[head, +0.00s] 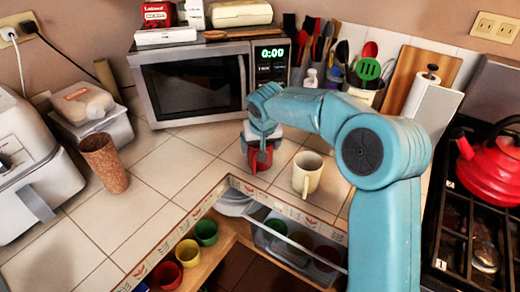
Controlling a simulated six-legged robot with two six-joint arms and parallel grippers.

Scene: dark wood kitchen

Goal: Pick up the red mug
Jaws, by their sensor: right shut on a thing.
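The red mug (257,167) is in front of the microwave, at the middle of the tiled counter. My right gripper (260,152) reaches down to it from above and is shut on it. The gripper and wrist hide much of the mug's upper part. I cannot tell whether the mug touches the counter. My teal right arm comes in from the right and covers part of the counter. My left gripper is not in view.
A cream mug (307,174) stands just right of the red mug. The microwave (195,85) is behind. A brown tumbler (104,163) stands at left. An open drawer (300,243) with cups lies below the counter edge. A red kettle (490,168) sits on the stove.

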